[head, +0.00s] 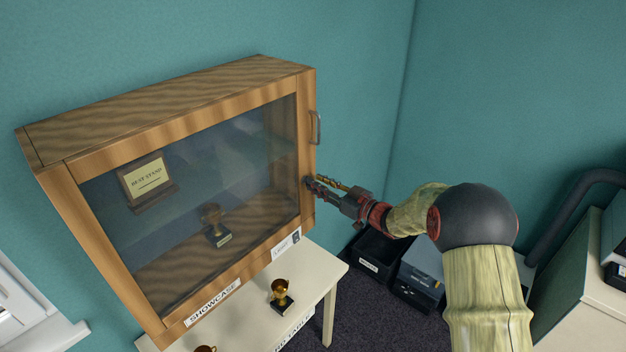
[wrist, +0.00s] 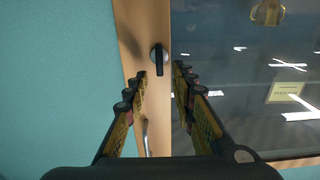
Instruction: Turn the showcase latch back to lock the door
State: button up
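The wooden showcase (head: 165,90) has a glass door (head: 190,190) that looks shut in the head view. The latch (wrist: 159,59) is a dark round knob with a straight black bar on the wooden door frame (wrist: 130,30). In the wrist view its bar runs nearly upright in the picture, pointing down. My gripper (wrist: 160,74) is open and empty, its fingers to either side of the latch's line. I cannot tell whether they touch it. In the head view my gripper (head: 309,184) is at the right door frame, and the latch is mostly hidden.
A metal door handle (head: 317,128) sits above my gripper on the same frame. A best stamp plaque (head: 146,180) and a trophy (head: 215,222) stand inside. A small trophy (head: 281,294) stands on the white table (head: 327,275) below. Dark bins (head: 373,249) are on the floor.

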aim_at(303, 182)
jog(key=shift+x, duration=1.4)
jog(key=shift+c, duration=0.8)
grip_shut()
